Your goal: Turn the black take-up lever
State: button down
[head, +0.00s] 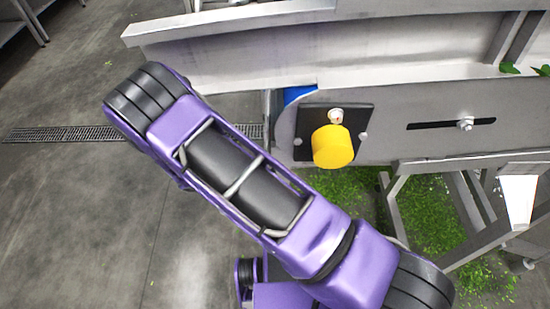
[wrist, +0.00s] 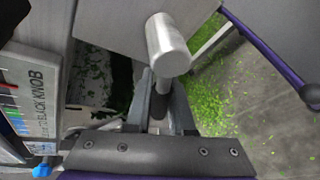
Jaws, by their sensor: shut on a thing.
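In the wrist view my gripper (wrist: 162,88) has its two grey fingers closed around a dark rod (wrist: 160,93), which looks like the black take-up lever. The rod runs in below a light grey round-ended cylinder (wrist: 168,45) that sticks out from a grey metal plate. The fingers hide part of the rod, so its full length and angle cannot be told. In the head view neither the lever nor my gripper shows; my purple arm crosses the middle of the picture.
A yellow knob (head: 332,147) sits on a black plate (head: 364,118) on the machine's side. To its right is a slot with a bolt (head: 465,124). A sign (wrist: 28,95) reading "BLACK KNOB" stands at left in the wrist view. Green leaf bits (head: 440,215) litter the floor.

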jog(key=s+f+n+g+b, duration=0.1)
jog(key=s+f+n+g, duration=0.2)
jog(key=s+n+g, duration=0.3)
jog(key=shift+n, duration=0.9)
jog(key=shift+s+a+r, duration=0.1)
jog(key=shift+s, duration=0.05)
jog(key=c, duration=0.8)
grip_release()
jog(key=shift+w+r+b+v, duration=0.1)
jog(key=shift+w+b+v, duration=0.1)
jog(key=shift+v, duration=4.15)
jog(key=shift+w+r+b+v, duration=0.1)
jog(key=shift+r+b+v, duration=0.1)
jog(key=shift+v, duration=4.15)
